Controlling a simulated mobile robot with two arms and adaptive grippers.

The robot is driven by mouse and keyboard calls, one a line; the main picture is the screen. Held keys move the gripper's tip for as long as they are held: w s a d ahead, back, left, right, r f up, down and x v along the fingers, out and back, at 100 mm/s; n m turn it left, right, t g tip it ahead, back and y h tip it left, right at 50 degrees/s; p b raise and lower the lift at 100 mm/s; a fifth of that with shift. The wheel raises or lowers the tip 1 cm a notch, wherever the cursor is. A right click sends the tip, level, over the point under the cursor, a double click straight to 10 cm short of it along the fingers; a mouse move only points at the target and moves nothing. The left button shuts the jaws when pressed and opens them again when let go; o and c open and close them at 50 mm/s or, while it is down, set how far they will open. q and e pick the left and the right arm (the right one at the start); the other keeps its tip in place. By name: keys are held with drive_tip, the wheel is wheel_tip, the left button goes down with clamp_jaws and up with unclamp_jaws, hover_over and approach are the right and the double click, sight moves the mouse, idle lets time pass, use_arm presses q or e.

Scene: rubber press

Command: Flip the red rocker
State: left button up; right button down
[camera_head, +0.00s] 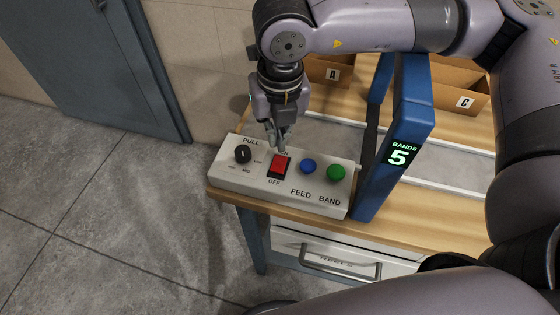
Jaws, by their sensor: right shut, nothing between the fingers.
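The red rocker (279,167) sits in a black frame on the white control box (224,184), with ON above it and OFF below. My right gripper (279,147) points down just behind the rocker, over the ON label, and is shut and empty. Its fingertips are very close to the rocker's ON end; I cannot tell whether they touch. The rocker's tilt is hard to make out. My left gripper is not in view.
A black PULL knob (243,154) is left of the rocker; a blue FEED button (307,167) and green BAND button (336,172) are right. A blue frame (404,120) reading BANDS 5 stands beside the box. Bins A (333,72) and C (462,98) are behind.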

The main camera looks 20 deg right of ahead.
sight(282, 161)
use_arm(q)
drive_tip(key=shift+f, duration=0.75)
use_arm(e)
drive_tip(key=shift+g, duration=0.6)
drive_tip(key=s+f, duration=0.1)
drive_tip(key=f, duration=0.2)
drive_tip(key=s+f, duration=0.1)
drive_tip(key=f, duration=0.1)
drive_tip(key=shift+s+d+f, duration=0.1)
drive_tip(key=shift+s+f, duration=0.1)
drive_tip(key=shift+s, duration=0.15)
drive_tip(key=shift+d+r+p, duration=0.15)
drive_tip(key=shift+r+p, duration=1.05)
drive_tip(key=shift+r, duration=2.3)
drive_tip(key=shift+w+a+r, duration=0.2)
drive_tip(key=shift+w+a, duration=0.1)
drive_tip(key=shift+a, duration=0.1)
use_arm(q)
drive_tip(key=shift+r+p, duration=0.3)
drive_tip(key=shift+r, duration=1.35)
use_arm(e)
drive_tip(key=shift+d+r, duration=0.15)
drive_tip(key=shift+d, duration=0.2)
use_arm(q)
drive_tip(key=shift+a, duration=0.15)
use_arm(e)
drive_tip(key=shift+a, duration=0.15)
